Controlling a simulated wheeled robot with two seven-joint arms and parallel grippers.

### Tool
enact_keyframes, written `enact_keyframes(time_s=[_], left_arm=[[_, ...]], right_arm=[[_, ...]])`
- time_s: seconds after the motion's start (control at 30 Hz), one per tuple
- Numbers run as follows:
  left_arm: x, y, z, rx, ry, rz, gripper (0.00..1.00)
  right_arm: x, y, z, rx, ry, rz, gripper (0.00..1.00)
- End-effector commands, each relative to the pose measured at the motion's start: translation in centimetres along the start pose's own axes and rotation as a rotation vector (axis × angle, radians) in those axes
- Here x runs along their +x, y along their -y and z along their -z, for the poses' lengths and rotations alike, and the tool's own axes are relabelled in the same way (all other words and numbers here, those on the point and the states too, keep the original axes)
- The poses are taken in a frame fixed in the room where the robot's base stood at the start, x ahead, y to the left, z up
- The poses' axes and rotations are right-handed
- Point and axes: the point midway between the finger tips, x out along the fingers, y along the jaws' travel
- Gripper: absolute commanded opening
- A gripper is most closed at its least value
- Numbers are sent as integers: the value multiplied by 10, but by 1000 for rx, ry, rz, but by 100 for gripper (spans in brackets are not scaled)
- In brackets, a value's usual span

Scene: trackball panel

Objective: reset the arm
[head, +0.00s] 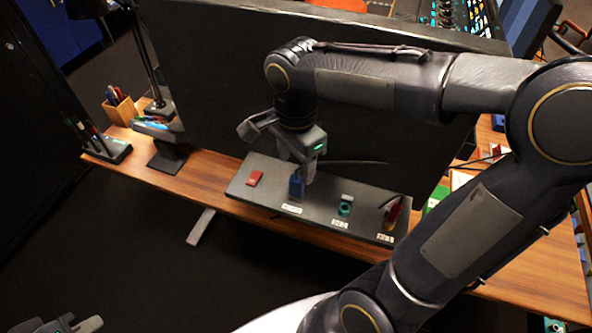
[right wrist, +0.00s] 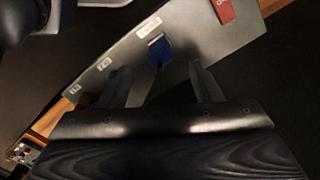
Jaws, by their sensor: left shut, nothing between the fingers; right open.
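A dark grey panel (head: 243,188) lies on the desk; it also shows in the right wrist view (right wrist: 120,75). On it, from left to right, are a red piece (head: 254,178), a blue piece (head: 297,187), a round green control (head: 345,208) and a red and yellow control (head: 391,214). My right gripper (head: 306,172) is open just above the blue piece. In the right wrist view the blue piece (right wrist: 160,52) shows just past my open fingers (right wrist: 174,78), with nothing held. I cannot tell whether they touch it. My left gripper (head: 80,325) is shut and empty at the bottom left, away from the desk.
A large black screen (head: 215,90) stands behind the panel. A pen cup (head: 120,108), a lamp base (head: 160,108) and a dark pen tray (head: 110,151) are at the desk's left end. The floor in front of the desk is clear.

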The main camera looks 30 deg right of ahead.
Motion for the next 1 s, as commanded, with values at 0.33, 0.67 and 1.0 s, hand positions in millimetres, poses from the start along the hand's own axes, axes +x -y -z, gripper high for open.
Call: enact_keyframes(time_s=[0.33, 0.67, 1.0], left_arm=[[0, 0, 0, 0, 0, 0, 0], [0, 0, 0, 0, 0, 0, 0], [0, 0, 0, 0, 0, 0, 0]], right_arm=[[-7, 0, 0, 0, 0, 0, 58], [-7, -3, 1, -17, 4, 6, 58], [-7, -62, -2, -548, 67, 239, 58]])
